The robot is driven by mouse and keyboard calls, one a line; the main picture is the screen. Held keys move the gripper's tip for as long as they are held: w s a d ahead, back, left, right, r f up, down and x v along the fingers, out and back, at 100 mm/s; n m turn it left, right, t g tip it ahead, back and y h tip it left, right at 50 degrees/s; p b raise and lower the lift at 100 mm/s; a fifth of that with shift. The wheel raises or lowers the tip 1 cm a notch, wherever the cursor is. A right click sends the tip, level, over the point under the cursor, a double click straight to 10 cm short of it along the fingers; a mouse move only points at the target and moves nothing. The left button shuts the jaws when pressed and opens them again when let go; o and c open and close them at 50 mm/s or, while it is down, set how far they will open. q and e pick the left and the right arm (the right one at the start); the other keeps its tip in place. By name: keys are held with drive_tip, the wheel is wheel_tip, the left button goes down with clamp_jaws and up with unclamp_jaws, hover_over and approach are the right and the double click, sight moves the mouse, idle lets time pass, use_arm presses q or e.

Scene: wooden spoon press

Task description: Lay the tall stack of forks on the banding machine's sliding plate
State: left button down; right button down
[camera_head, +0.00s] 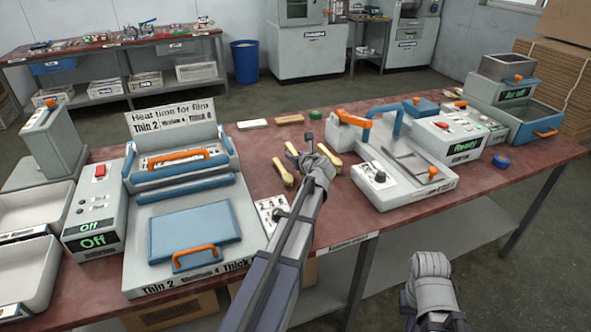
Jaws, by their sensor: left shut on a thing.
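The banding machine (392,188) stands right of centre on the table, with an orange handle, a blue arch and a green "Ready" display. Its light sliding plate (406,168) lies in front of the arch, near an orange knob. My left gripper (312,150) is over the table left of this machine, shut on a pale wooden stack of forks (335,163). The gripper hides most of that stack, so its height cannot be told. Another pale wooden piece (283,175) lies just left of the gripper. My right gripper's fingers are not in view; only part of that arm shows at lower right.
A film sealer (190,215) with a blue plate and orange handles fills the table's left side. A label card (270,212) lies beside it. Small blocks (290,119) and a green roll (315,114) lie behind the gripper. A grey bin machine (515,95) stands far right.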

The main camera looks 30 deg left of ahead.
use_arm(q)
drive_tip(key=shift+f+b, duration=1.95)
drive_tip(key=shift+r, duration=0.15)
drive_tip(key=c, duration=0.8)
unclamp_jaws()
drive_tip(key=p+v, duration=0.5)
drive_tip(key=v, duration=0.7)
